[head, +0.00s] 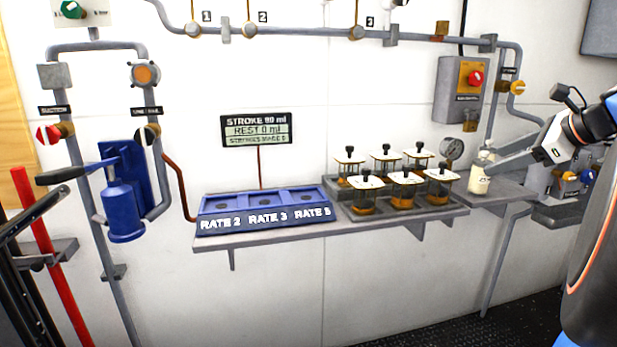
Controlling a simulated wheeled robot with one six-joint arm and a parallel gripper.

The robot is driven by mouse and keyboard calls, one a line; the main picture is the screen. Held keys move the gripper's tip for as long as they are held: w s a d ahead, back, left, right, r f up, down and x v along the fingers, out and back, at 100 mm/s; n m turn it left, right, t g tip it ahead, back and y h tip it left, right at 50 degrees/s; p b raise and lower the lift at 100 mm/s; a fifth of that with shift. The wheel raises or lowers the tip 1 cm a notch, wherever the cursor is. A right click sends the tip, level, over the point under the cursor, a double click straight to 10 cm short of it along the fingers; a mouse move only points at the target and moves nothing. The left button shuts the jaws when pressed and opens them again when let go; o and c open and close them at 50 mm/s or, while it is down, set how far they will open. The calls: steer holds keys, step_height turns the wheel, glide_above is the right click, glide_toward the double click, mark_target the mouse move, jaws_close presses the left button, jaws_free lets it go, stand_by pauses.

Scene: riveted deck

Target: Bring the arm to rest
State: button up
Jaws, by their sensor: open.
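My gripper (495,163) is at the right in the head view, reaching in from the right edge. Its grey fingers point left and slightly down, and it is open. The fingertips are right beside a small pale bottle (479,182) on the right end of the wall shelf (505,192). The bottle stands upright. I cannot tell whether a finger touches it.
Several lidded jars (403,190) with amber contents stand in a grey tray (360,214) left of the bottle. A blue three-bay rack (262,208) is further left.

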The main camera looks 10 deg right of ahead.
steer(key=s+a+f+n+g, duration=0.2)
steer(key=s+a+f+n, duration=0.2)
steer(key=a+f+n, duration=0.45)
steer(key=s+a+f+n+g, duration=0.25)
steer(key=a+f+n, duration=0.3)
steer(key=a, duration=0.55)
steer(key=s+a+f+n+h, duration=0.1)
steer(key=s+a+f+n, duration=0.2)
steer(key=s+f+n, duration=0.3)
steer(key=s+a+f+n+g+h, duration=0.1)
steer(key=s+a+f+n, duration=0.2)
steer(key=s+f+n, duration=0.3)
steer(key=shift+s+a+f+n+h, duration=0.35)
steer(key=shift+f+n, duration=0.45)
steer(key=shift+f, duration=0.45)
steer(key=shift+w, duration=0.1)
steer(key=shift+c, duration=0.3)
stand_by(1.0)
